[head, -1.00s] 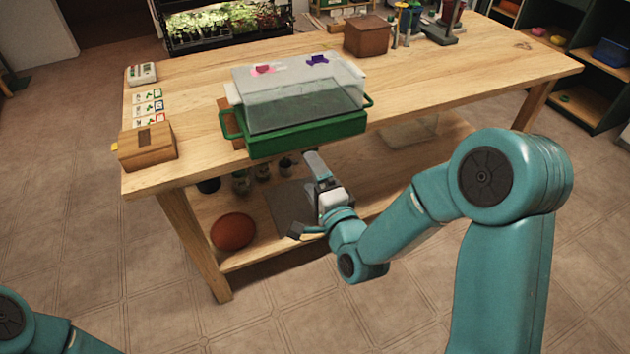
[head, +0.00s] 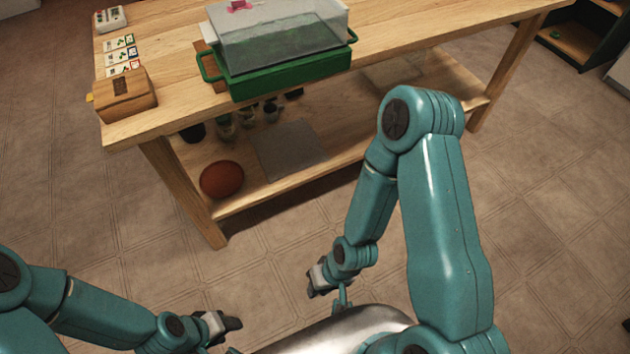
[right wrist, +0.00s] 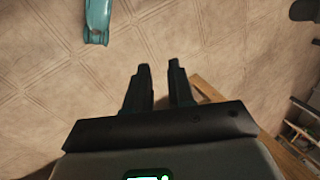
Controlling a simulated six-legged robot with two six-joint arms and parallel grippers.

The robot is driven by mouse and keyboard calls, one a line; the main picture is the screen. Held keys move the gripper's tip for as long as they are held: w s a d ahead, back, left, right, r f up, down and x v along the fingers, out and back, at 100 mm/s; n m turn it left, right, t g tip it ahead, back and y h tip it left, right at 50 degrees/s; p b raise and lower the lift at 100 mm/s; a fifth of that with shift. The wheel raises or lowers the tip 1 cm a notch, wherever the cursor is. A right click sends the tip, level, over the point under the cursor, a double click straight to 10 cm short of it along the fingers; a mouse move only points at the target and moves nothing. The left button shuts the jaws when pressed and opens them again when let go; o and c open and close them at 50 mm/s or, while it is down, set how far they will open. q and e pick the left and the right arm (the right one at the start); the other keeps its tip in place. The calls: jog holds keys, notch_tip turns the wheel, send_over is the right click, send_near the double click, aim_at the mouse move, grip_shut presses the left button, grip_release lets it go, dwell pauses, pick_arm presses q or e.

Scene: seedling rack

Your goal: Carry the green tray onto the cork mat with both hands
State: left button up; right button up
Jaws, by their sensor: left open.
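The green tray (head: 290,78) stands on the wooden table near its front edge, with a handle at each end. A clear cover sits on it. A brown flat piece (head: 203,47) shows at the tray's left end; I cannot tell whether it is the cork mat. My left gripper (head: 236,328) is low at the bottom of the head view, open, far from the tray. My right gripper (head: 317,287) hangs low in front of the table, away from the tray. In the right wrist view its fingers (right wrist: 160,68) are apart with only floor between them.
A wooden box (head: 125,95) and several picture cards (head: 122,55) lie on the table's left end. The lower shelf holds a reddish-brown round object (head: 222,180), a grey sheet (head: 290,148) and small pots (head: 246,115). The floor before the table is clear.

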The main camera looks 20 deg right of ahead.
grip_shut()
jog(key=m+t+h, duration=0.3)
jog(key=m+t, duration=1.3)
jog(key=t, duration=0.2)
send_near(295, 80)
jog(key=w, duration=0.2)
jog(key=w+p, duration=0.1)
jog(key=w, duration=0.1)
jog(key=w+p, duration=0.1)
jog(key=w, duration=0.1)
jog(key=shift+w+a+r, duration=0.25)
jog(key=shift+w, duration=0.15)
